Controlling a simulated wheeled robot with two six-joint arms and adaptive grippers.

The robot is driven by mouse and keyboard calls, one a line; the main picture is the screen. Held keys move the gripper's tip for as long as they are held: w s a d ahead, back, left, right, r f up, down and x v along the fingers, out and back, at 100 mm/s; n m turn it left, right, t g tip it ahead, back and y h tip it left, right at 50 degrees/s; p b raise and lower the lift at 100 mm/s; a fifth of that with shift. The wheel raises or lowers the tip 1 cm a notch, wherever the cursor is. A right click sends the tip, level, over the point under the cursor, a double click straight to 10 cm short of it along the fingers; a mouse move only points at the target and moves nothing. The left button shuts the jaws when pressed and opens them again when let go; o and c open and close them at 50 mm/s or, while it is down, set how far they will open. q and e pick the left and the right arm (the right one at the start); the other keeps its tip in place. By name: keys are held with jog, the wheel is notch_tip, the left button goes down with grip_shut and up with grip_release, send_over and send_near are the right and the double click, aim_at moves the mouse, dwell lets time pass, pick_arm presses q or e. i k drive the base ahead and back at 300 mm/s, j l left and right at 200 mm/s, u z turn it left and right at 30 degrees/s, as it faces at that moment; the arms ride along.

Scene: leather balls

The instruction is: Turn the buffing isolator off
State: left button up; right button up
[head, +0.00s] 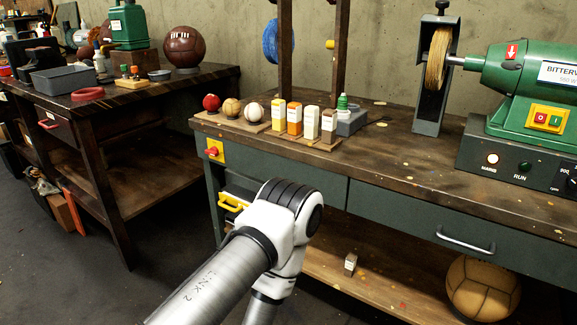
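A red rotary handle on a yellow plate, which looks like the isolator (213,151), is on the front of the bench near its left end. Its handle looks roughly horizontal; any markings are too small to read. The green buffing machine (510,75) stands on the bench at the right. Its base has a pale, lit-looking MAINS lamp (492,159), a dark green RUN lamp (525,167) and a black knob (572,181) cut by the picture edge. One of my arms rises from the bottom, its white joint below and right of the isolator.
The bench top (400,165) carries balls, several small cartons and a grey block along its left part. A yellow bar (232,201) shows below the isolator, beside my arm. A drawer handle (465,242) juts out at right. A second bench (130,95) stands left across a floor gap.

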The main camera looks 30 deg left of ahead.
aim_at(214, 151)
jog(key=u, duration=1.55)
